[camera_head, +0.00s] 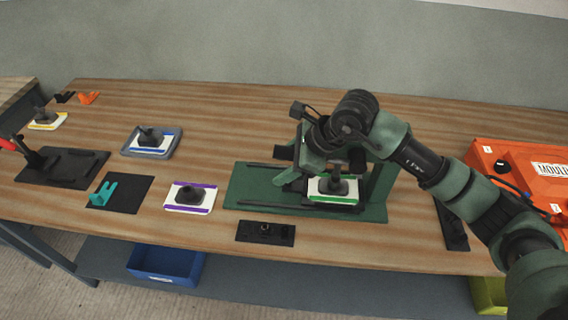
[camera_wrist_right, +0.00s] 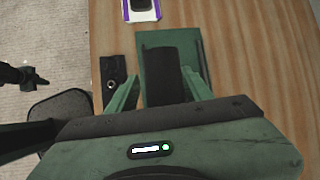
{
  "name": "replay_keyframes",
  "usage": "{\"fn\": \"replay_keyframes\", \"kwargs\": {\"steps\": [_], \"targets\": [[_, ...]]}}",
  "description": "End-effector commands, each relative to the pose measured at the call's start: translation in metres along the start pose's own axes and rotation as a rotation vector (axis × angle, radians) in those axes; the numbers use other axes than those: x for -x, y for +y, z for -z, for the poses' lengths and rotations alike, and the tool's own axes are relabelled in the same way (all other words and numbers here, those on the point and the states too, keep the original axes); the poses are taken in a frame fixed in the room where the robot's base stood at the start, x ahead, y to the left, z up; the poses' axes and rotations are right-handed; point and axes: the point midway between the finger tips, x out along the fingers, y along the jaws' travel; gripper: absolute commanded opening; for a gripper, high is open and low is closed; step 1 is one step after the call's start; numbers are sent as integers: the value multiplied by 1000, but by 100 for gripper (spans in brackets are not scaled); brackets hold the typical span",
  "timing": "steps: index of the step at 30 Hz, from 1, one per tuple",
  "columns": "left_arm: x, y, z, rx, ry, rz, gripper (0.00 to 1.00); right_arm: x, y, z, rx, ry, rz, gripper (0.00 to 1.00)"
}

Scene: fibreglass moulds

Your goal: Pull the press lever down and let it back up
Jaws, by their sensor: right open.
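The green press base (camera_head: 245,187) stands in the middle of the bench, with dark rails and a green upright (camera_head: 379,187). A white block with green edges and a dark knob (camera_head: 335,187) sits on it. My right gripper (camera_head: 285,178) is over the press, coming from the right. In the wrist view its two green fingers (camera_wrist_right: 160,92) are apart. A dark bar (camera_wrist_right: 163,70), apparently the press lever, shows between them; I cannot tell whether they touch it. My arm and wrist hide much of the press. My left gripper is not in view.
A black plate with a small knob (camera_head: 265,232) lies in front of the press. A purple-edged block (camera_head: 189,197) lies to its left. An orange case (camera_head: 520,165) is at the right. A red handle (camera_head: 7,144) shows at the left edge. Bench behind the press is clear.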

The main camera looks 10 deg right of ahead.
Motion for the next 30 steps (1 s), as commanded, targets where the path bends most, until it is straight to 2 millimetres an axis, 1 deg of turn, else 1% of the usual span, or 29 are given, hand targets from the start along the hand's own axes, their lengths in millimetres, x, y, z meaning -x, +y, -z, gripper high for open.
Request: {"fn": "replay_keyframes", "kwargs": {"steps": [2,5,12,16,20,26,30], "targets": [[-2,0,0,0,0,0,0,3,0,1,0,-1,1,50],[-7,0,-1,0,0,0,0,14,-1,1,2,-1,5,50],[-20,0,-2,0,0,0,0,56,1,2,2,2,5,50],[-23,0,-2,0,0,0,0,72,3,2,2,1,0,50],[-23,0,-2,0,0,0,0,79,4,1,3,0,-1,50],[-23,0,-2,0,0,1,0,80,4,-1,4,-2,-3,50],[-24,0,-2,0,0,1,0,81,4,2,1,1,-2,50]]}}
